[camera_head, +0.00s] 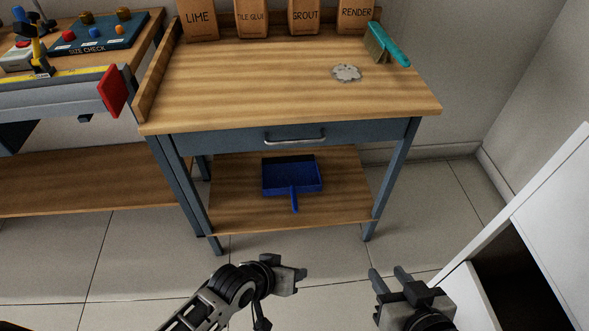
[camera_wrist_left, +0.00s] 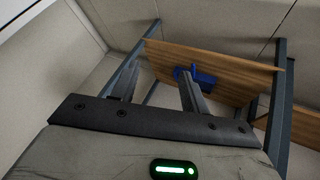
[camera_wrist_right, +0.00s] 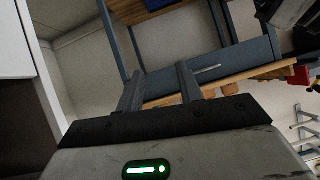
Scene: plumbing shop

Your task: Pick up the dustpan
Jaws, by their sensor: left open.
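The blue dustpan (camera_head: 291,178) lies on the lower wooden shelf of the workbench, under the drawer. Its handle points toward me. It also shows in the left wrist view (camera_wrist_left: 203,76), beyond the fingers and partly behind one of them. My left gripper (camera_head: 303,274) is in front of the bench, apart from the dustpan; its fingers stand apart and empty. My right gripper (camera_head: 387,271) is farther right, also open and empty. In the right wrist view a blue piece, probably the dustpan, is cut off at the top edge.
The lower shelf (camera_head: 240,213) is framed by blue legs, with a drawer handle (camera_head: 296,138) above. On the benchtop are several labelled bags, a teal brush (camera_head: 387,45) and a grey pile (camera_head: 346,73). A white cabinet (camera_head: 550,215) stands right. Floor in front is clear.

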